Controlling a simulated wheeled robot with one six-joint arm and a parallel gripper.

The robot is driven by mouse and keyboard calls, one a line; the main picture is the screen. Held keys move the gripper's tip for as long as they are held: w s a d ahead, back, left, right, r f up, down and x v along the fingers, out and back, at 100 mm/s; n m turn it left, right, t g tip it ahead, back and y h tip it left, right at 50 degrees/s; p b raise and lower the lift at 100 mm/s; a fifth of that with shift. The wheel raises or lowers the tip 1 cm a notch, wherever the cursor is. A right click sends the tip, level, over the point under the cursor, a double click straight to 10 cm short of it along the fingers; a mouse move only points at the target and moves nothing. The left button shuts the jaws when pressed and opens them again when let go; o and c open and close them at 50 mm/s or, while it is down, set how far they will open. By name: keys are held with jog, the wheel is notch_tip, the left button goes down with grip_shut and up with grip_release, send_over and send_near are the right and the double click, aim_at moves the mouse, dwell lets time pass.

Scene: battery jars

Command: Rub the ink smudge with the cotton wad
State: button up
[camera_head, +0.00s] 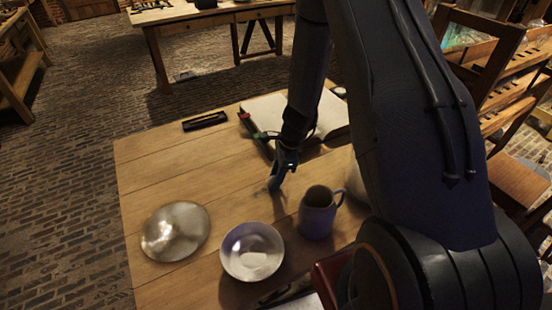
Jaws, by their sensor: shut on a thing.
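The wad is mostly covered by the fingers. It is low over the table top, and I cannot tell whether it touches the wood. A faint dark mark (278,204) shows on the wood just below the tips. It may be the ink smudge or a shadow.
A grey-blue mug (317,218), a pale bowl (252,251) and a shiny domed dish (175,232) stand in front. A large pale book (265,107) and a dark flat case (205,122) lie behind. The table's (160,170) left part is clear. My arm hides the right side.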

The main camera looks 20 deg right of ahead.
notch_tip(320, 180, up, 2)
jog(key=shift+s+a+r+p, duration=0.1)
jog(key=shift+p, duration=0.25)
notch_tip(320, 180, up, 5)
jog(key=p, duration=0.5)
jog(key=shift+r, duration=0.2)
jog(key=shift+w+f+b, duration=0.15)
jog(key=shift+w+b, duration=0.05)
jog(key=shift+b, duration=0.35)
